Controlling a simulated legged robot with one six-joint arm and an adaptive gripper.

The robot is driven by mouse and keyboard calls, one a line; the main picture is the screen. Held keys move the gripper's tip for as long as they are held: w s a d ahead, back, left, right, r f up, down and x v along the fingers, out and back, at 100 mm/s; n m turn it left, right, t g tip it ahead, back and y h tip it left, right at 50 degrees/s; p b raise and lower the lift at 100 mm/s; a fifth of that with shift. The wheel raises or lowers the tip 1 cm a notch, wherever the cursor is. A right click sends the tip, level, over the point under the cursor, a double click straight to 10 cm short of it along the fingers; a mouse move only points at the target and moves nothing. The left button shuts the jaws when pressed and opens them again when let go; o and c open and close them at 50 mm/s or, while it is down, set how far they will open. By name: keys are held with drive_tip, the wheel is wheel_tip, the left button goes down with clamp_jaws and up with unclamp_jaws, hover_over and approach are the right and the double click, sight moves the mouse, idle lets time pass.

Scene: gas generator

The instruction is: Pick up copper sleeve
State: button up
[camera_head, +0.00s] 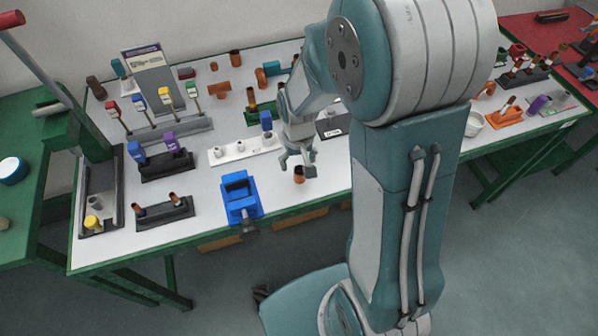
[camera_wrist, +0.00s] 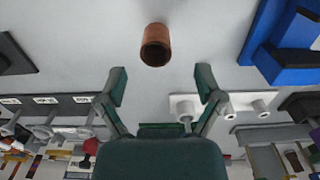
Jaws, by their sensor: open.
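The copper sleeve (camera_head: 299,175) stands upright on the white tabletop near the front edge, to the right of the blue vise. In the wrist view the copper sleeve (camera_wrist: 155,45) is a short brown-orange tube with a dark open end, just beyond the fingertips and roughly centred between them. My gripper (camera_head: 298,163) is above and beside the sleeve in the head view. In the wrist view my gripper (camera_wrist: 161,80) has its two dark green fingers spread wide with nothing between them.
A blue vise (camera_head: 239,196) stands left of the sleeve; it shows at upper right in the wrist view (camera_wrist: 290,45). A white block with pegs (camera_head: 243,149) lies behind. A dark holder with copper pieces (camera_head: 164,212) is farther left. The tabletop around the sleeve is clear.

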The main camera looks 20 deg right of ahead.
sight(300, 174)
drive_tip(key=f, duration=0.5)
drive_tip(key=shift+d+f, duration=0.2)
drive_tip(key=shift+f, duration=0.15)
drive_tip(key=c, duration=1.1)
